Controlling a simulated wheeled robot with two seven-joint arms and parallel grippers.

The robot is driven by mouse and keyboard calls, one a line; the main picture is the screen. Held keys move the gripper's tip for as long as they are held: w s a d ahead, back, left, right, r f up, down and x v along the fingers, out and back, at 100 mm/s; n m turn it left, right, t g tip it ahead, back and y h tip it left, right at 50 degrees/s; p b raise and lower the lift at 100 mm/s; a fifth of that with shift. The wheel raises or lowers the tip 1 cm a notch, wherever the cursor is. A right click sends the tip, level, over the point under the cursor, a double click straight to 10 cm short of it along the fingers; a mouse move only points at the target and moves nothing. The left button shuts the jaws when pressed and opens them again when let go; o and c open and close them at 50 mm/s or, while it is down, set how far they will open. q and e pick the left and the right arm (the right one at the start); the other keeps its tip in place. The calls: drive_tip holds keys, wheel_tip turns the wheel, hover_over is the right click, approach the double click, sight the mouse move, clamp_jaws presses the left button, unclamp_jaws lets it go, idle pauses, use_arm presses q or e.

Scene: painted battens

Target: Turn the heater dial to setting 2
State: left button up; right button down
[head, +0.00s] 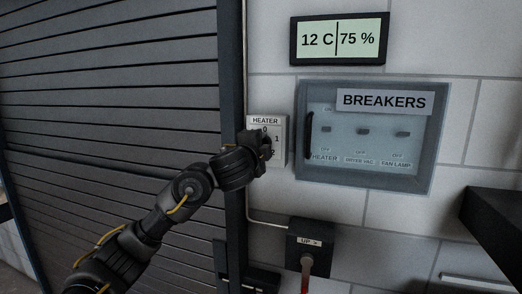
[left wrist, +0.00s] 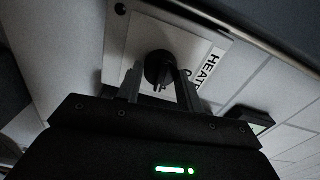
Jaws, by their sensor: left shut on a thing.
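My left gripper (head: 265,146) is at the panel and covers the dial in the head view. In the left wrist view the panel (left wrist: 205,42) shows at an angle, and the dark round dial (left wrist: 158,68) sits between the two fingers of my left gripper (left wrist: 161,85). The gripper is shut on the dial. Which mark the dial points to cannot be told. My right gripper is not in view.
A breaker box (head: 440,150) with a clear cover and a dark handle is just right of the panel. A display (head: 338,40) above reads 12 C and 75 %. A lever box (head: 310,247) is below. A slatted shutter (head: 110,90) fills the left.

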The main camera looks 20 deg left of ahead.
use_arm(q)
drive_tip(key=m+b, duration=0.1)
drive_tip(key=m, duration=0.2)
drive_tip(key=m+b, duration=0.2)
drive_tip(key=m, duration=0.2)
drive_tip(key=m+b, duration=0.2)
drive_tip(key=m, duration=0.2)
drive_tip(key=shift+f, duration=0.25)
drive_tip(key=shift+m, duration=0.3)
drive_tip(key=o, duration=1)
drive_tip(key=shift+s+r, duration=0.1)
drive_tip(key=s+p, duration=0.3)
drive_tip(key=p, duration=0.1)
drive_tip(key=s+p, duration=0.7)
drive_tip(key=p, duration=0.2)
drive_tip(key=shift+s+a, duration=0.3)
drive_tip(key=shift+a, duration=0.1)
